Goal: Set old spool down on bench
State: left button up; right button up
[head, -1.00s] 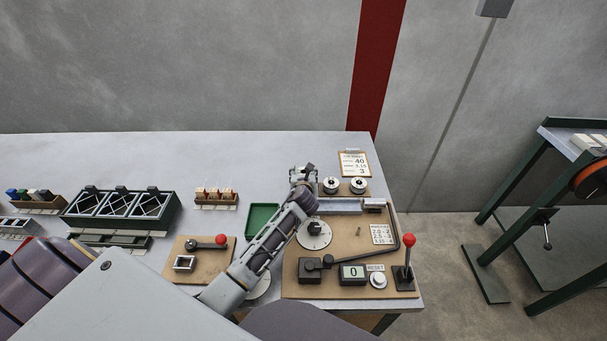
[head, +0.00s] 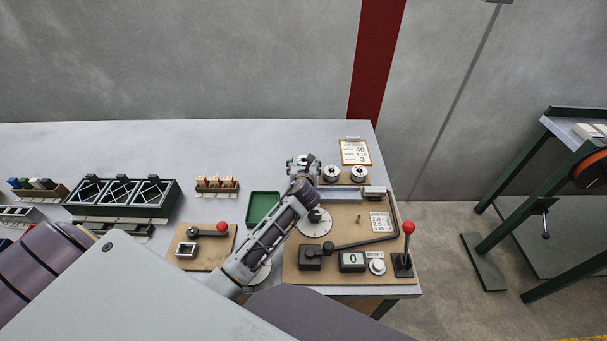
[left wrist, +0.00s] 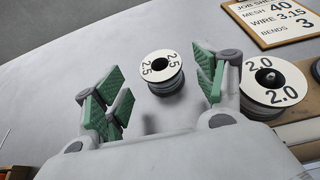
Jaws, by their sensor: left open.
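The old spool (left wrist: 162,69), a white-topped spool marked 2.5, stands upright on the bare grey bench (left wrist: 100,55) in the left wrist view. My left gripper (left wrist: 160,88) is open around it, with one green-padded finger pair on each side and gaps between pads and spool. In the head view my left gripper (head: 303,170) is over the back of the bench, left of the two spools on the wooden holder. The old spool is hard to tell apart from the gripper there. My right gripper is not in view.
A spool marked 2.0 (left wrist: 270,82) sits close to the right finger, and another spool (head: 359,173) stands beyond it. The job sheet (head: 355,152) is behind them. A green tray (head: 263,207) lies to the left.

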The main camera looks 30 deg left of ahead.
pick_arm(q)
jog(key=shift+v, duration=4.25)
jog(key=shift+f, duration=0.1)
